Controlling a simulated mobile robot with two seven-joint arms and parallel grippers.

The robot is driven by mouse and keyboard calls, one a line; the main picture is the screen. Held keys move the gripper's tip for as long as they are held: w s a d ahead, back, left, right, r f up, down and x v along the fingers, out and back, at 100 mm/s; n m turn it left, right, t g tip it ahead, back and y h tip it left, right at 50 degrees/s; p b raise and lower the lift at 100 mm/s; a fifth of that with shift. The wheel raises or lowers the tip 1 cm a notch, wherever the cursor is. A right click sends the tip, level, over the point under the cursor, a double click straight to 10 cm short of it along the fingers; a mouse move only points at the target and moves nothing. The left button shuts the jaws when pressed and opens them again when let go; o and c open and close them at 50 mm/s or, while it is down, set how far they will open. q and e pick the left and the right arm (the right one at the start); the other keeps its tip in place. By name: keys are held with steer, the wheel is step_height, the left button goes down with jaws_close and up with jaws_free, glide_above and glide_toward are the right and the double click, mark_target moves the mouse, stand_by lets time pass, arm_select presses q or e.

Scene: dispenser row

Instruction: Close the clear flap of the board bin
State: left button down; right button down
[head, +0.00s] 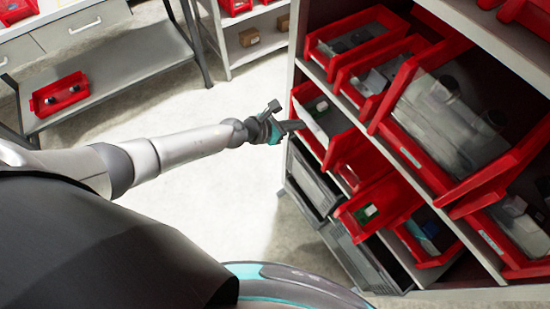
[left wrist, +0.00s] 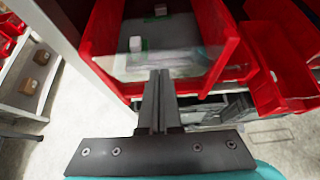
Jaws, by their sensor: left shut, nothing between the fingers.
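The board bin (head: 301,111) is a red bin at the left end of a shelf row, with green and white pieces inside. It fills the upper middle of the left wrist view (left wrist: 229,55). Its clear flap (left wrist: 135,66) shows as a see-through panel across the bin's front; I cannot tell its exact angle. My left gripper (head: 299,125) is shut and empty at the bin's front. In the left wrist view its fingertips (left wrist: 160,74) overlap the flap's lower part; whether they touch it is unclear. My right gripper is not in view.
Larger red bins with clear fronts (head: 440,115) stand on the shelf above and to the right. Another red bin (head: 352,222) sticks out lower down, above grey crates (head: 315,180). A bench with a red tray (head: 60,93) stands far left. The floor between is clear.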

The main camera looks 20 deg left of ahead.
arm_select(q)
steer(key=shift+w+d+r+p, duration=0.45)
steer(key=shift+w+d+p, duration=0.25)
steer(key=shift+w+p, duration=0.1)
steer(key=shift+w, duration=0.1)
stand_by(0.4)
